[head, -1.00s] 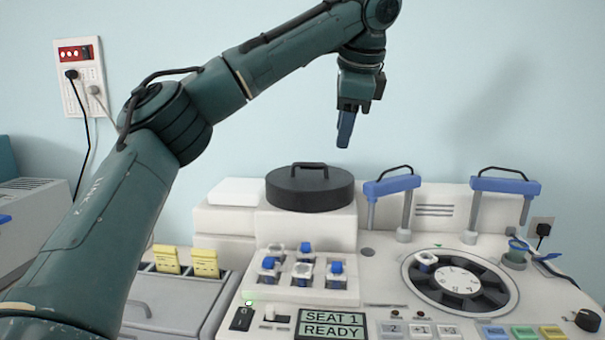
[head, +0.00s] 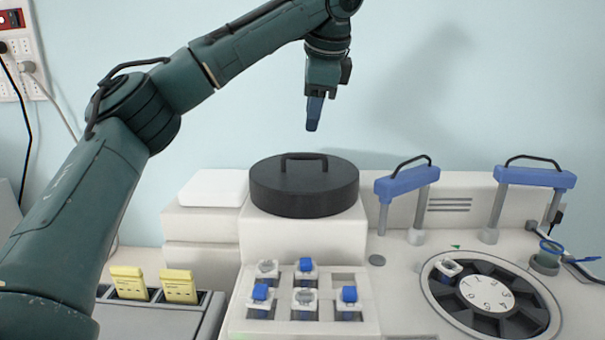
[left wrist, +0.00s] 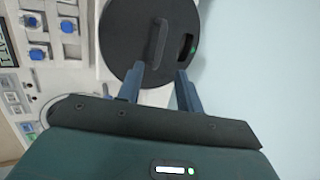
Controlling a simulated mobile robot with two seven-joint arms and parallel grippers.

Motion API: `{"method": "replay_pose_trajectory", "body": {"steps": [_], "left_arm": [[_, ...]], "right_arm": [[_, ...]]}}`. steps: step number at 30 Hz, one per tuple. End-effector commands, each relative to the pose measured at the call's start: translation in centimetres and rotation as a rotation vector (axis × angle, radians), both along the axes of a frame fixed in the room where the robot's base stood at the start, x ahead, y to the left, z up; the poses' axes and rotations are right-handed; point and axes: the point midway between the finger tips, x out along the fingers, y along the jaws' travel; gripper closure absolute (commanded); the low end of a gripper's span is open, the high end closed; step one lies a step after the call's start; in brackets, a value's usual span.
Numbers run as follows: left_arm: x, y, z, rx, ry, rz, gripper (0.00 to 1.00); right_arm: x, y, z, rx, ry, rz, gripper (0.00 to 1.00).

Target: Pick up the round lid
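The round lid (head: 304,190) is a black disc with a raised bar handle (head: 304,158) on top. It rests on a white raised block of the machine in the head view. My left gripper (head: 313,128) hangs above the lid, pointing down, apart from the handle. In the left wrist view, the two blue fingers (left wrist: 158,80) are spread apart with nothing between them, and the lid (left wrist: 125,50) with its handle (left wrist: 156,44) shows beyond them. My right gripper is not in view.
A rack (head: 270,328) with several blue-capped vials stands in front of the lid. To the right are two blue-topped handles (head: 407,184) (head: 535,177) and a black rotor (head: 470,317). A white box (head: 213,188) sits left of the lid. Yellow cassettes (head: 180,284) stand at lower left.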

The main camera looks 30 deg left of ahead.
Motion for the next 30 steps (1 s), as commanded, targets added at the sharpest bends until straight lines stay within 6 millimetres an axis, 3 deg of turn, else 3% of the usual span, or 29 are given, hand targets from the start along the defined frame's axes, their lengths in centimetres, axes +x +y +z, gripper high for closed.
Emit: {"method": "replay_pose_trajectory", "body": {"steps": [1, 6, 14, 24, 30], "left_arm": [[0.3, 0.3, -1.2, -0.002, 0.006, -0.001, 0.64], [1.0, 1.2, -3.5, -0.001, 0.003, -0.002, 0.64], [1.4, 1.8, -4.9, -0.001, 0.001, 0.0, 0.64], [2.5, 3.2, -8.7, -0.001, 0.003, 0.0, 0.64], [2.6, 3.4, -9.1, 0.0, 0.0, 0.0, 0.64]], "right_arm": [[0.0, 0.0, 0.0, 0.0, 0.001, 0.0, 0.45], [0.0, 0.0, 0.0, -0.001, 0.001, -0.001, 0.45], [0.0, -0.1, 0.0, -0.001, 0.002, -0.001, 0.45], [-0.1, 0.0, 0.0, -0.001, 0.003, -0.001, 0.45], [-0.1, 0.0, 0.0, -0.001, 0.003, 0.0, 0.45]]}}
